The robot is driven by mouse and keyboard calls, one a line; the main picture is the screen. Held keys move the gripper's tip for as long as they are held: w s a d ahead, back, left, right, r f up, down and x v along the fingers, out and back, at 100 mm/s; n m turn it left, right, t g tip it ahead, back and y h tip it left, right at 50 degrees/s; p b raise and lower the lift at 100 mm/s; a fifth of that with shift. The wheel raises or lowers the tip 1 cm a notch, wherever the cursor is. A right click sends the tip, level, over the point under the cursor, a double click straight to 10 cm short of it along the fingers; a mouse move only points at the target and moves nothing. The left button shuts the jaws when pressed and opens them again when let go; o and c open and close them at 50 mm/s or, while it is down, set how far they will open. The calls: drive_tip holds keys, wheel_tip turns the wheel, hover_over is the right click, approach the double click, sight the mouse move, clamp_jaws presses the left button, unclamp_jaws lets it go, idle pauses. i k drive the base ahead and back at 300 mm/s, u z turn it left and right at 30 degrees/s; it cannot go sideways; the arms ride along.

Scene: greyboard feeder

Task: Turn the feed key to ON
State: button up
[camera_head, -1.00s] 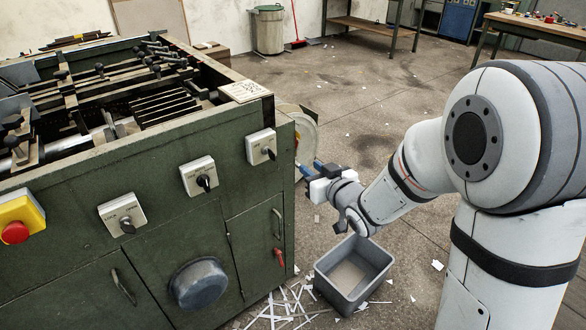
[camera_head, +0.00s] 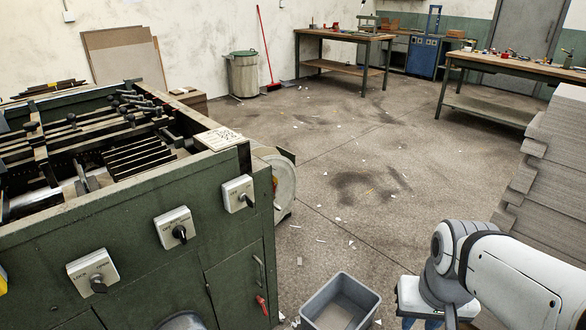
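The green machine (camera_head: 120,235) at left carries three pale switch plates with black rotary knobs on its front. The left switch (camera_head: 92,270) has lettering like LOCK; the middle switch (camera_head: 174,228) and right switch (camera_head: 238,193) are higher along the panel. The lettering is too small to tell which is the feed key, or the exact knob settings. My gripper (camera_head: 420,322) is at the bottom edge, right of the machine and well apart from the switches. Its white body and blue finger parts show; the fingertips are cut off, so its opening is unclear.
A grey bin (camera_head: 340,302) stands on the floor between machine and gripper. A stack of grey board (camera_head: 555,170) rises at right, close behind my arm. The middle floor is mostly clear.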

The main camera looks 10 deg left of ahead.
sight(243, 197)
drive_tip(key=z, duration=1.15)
drive_tip(key=k, duration=1.2)
drive_tip(key=u, duration=1.15)
drive_tip(key=i, duration=1)
